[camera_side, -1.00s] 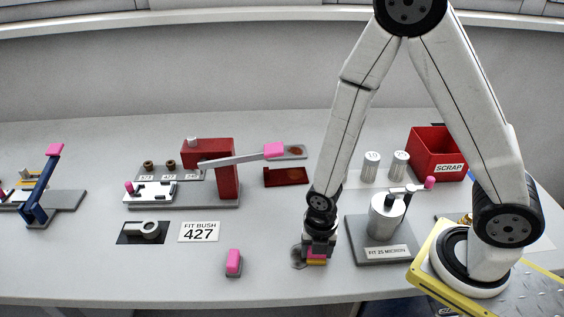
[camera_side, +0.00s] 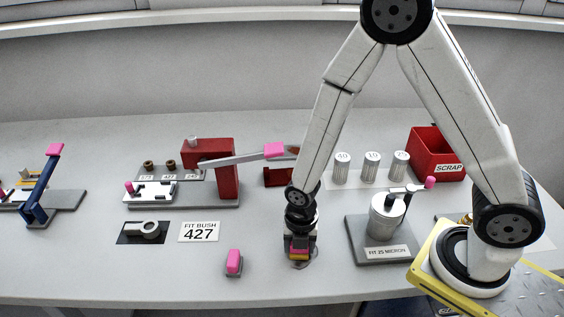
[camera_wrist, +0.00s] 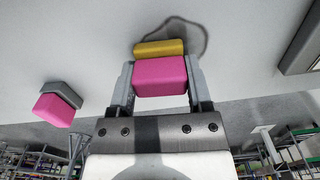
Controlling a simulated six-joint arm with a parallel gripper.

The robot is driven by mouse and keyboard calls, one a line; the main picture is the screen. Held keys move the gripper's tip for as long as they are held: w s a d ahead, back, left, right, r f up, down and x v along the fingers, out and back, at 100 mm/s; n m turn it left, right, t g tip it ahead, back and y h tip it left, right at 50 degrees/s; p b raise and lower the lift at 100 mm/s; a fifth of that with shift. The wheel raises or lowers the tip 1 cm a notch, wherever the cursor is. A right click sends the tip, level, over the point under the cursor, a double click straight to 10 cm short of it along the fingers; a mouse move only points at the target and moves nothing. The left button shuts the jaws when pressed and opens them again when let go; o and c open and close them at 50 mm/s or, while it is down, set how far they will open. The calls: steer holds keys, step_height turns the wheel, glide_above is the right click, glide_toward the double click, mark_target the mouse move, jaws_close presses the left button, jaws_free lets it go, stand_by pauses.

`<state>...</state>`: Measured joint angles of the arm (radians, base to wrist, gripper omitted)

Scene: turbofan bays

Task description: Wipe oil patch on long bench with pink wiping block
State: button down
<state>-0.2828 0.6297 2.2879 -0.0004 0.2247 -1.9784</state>
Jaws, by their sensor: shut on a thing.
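My gripper (camera_wrist: 160,82) is shut on a pink block (camera_wrist: 160,77) with a yellow pad (camera_wrist: 159,47) under it. In the side view my gripper (camera_side: 299,246) points down at the bench (camera_side: 120,278), with the yellow pad (camera_side: 299,257) low at the surface. The pad appears to be on the dark oil patch (camera_side: 309,259); contact is hard to tell. In the wrist view the patch (camera_wrist: 203,40) shows as a grey outline around the pad's far side and right. The block and pad hide the rest of the patch.
A second pink block on a grey base (camera_side: 233,262) stands to the left. The filter stand (camera_side: 384,240) is close on the right. A red lever press (camera_side: 225,172) and the FIT BUSH 427 card (camera_side: 199,232) lie behind left. The front bench between the blocks is clear.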

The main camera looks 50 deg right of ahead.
mark_target(320, 253)
steer(key=shift+s+d+r, duration=0.1)
steer(key=shift+s+d, duration=1.85)
steer(key=shift+d, duration=0.05)
steer(key=shift+w+a, duration=0.15)
steer(key=shift+a, duration=0.05)
steer(key=shift+w+a, duration=2.45)
steer(key=shift+r, duration=4)
steer(key=shift+d, duration=0.1)
steer(key=shift+w+d, duration=0.2)
steer(key=shift+d, duration=0.1)
steer(key=w+d+n, duration=0.1)
steer(key=w+d, duration=0.3)
steer(key=d, duration=0.9)
steer(key=shift+w+a+f, duration=0.1)
steer(key=shift+f, duration=1.05)
steer(key=shift+w+a+f, duration=0.1)
steer(key=shift+f, duration=1)
